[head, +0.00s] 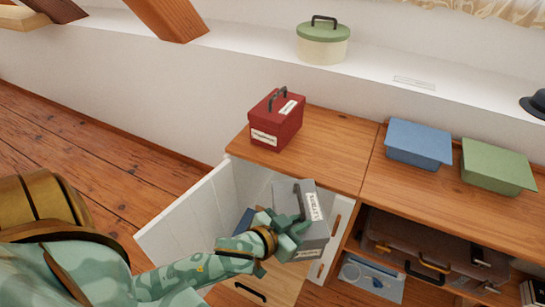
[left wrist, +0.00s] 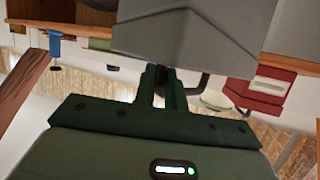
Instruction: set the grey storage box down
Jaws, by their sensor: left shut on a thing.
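The grey storage box (head: 315,238) has a white label and a dark handle, and looks tilted in the head view. My left gripper (head: 288,226) is shut on it, at the handle side; the exact grip is partly hidden by the gripper. My right gripper is not in view.
An open white door (head: 190,213) stands left of the cupboard. A blue item (head: 244,222) shows inside, partly hidden. A red box (head: 276,120) stands on the counter, with blue (head: 418,143) and green (head: 497,165) boxes to its right. Bare counter (head: 335,150) lies between.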

